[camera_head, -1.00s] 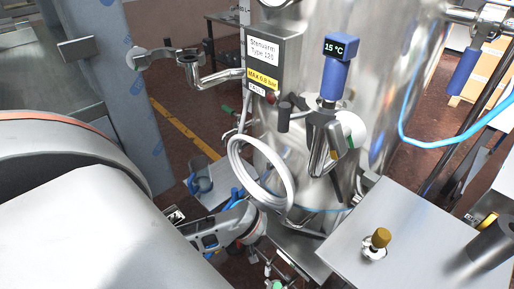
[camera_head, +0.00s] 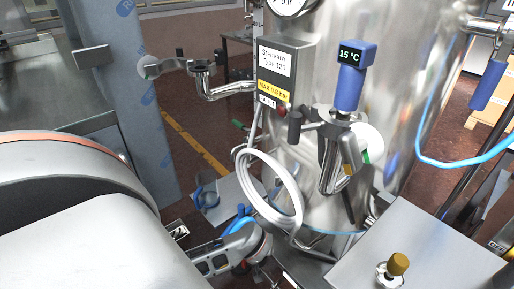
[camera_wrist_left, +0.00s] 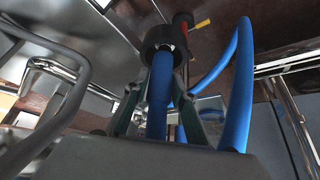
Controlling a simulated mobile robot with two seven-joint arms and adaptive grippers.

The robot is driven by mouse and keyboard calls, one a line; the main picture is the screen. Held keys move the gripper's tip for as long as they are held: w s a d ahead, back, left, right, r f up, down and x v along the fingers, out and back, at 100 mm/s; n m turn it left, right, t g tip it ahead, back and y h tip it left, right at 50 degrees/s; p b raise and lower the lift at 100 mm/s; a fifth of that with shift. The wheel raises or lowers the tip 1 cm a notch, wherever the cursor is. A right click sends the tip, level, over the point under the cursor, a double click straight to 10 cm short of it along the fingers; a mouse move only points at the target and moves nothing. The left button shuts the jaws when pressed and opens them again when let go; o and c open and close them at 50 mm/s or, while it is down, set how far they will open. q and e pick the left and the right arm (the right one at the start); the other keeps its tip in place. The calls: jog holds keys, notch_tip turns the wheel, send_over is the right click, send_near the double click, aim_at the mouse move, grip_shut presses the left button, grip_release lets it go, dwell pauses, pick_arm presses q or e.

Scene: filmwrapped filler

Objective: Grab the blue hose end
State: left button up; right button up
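The blue hose end shows in the left wrist view, with a blue hose (camera_wrist_left: 161,95) running up into a black end piece (camera_wrist_left: 164,41). My left gripper (camera_wrist_left: 164,78) has one finger on each side of the hose, just below the black piece. In the head view my left gripper (camera_head: 250,246) is low in the middle, below the white hose coil, beside blue hose loops (camera_head: 236,222). The fingertips are hard to make out there. My right gripper is not in view.
A shiny steel tank (camera_head: 335,60) with a white hose coil (camera_head: 266,187) stands just beyond the gripper. A steel table (camera_head: 425,252) with a brass knob is at lower right. A light blue hose (camera_head: 460,163) hangs at right. A steel column (camera_head: 125,90) stands at left.

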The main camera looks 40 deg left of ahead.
pick_arm(q)
grip_shut()
